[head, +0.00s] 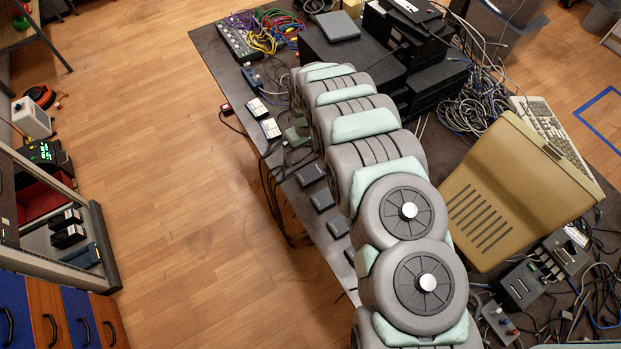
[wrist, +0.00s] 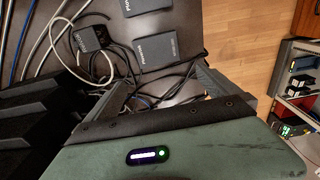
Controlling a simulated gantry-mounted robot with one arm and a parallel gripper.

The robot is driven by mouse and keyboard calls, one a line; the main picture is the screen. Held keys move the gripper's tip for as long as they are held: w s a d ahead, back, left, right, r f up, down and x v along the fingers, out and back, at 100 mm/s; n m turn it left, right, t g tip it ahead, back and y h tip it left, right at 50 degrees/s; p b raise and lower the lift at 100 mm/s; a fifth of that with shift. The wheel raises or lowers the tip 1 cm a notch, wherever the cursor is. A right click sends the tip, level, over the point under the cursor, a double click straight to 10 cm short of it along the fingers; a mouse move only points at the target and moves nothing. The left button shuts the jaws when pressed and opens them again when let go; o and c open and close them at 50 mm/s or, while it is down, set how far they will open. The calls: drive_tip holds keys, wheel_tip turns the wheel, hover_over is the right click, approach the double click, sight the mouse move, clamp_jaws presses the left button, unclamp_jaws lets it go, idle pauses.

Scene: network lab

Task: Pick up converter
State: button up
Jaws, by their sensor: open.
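I cannot tell for certain which item is the converter. Two flat black boxes with white lettering, the nearer one (wrist: 155,49) and the farther one (wrist: 148,5), lie on the dark table in the wrist view. A small black cabled block (wrist: 90,38) lies left of them. My gripper (wrist: 165,97) is open, its fingers spread wide, with only thin cables seen between them and the boxes beyond. In the head view, similar dark boxes (head: 310,173) line the table's left edge; my arm hides part of the table. Two white-labelled small boxes (head: 270,129) lie farther back.
Stacked black equipment (head: 430,75), tangled cables (head: 482,105) and a beige case (head: 515,190) crowd the right. Black cables hang over the left edge. The wooden floor (head: 170,190) is clear.

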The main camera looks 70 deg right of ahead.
drive_tip(key=s, duration=0.2)
hover_over(310, 173)
drive_tip(key=shift+d+f, duration=0.15)
drive_tip(key=shift+f, duration=1.25)
drive_tip(key=shift+d+f, duration=0.15)
drive_tip(key=shift+f, duration=1.2)
drive_tip(key=shift+s+a+f, duration=0.1)
drive_tip(key=shift+a+f, duration=0.15)
drive_tip(key=shift+f, duration=0.45)
drive_tip(key=shift+a+f+b, duration=0.1)
drive_tip(key=shift+f+b, duration=0.3)
drive_tip(key=shift+f, duration=1.4)
drive_tip(key=c, duration=1.5)
drive_tip(key=shift+c, duration=0.4)
drive_tip(key=shift+r, duration=0.2)
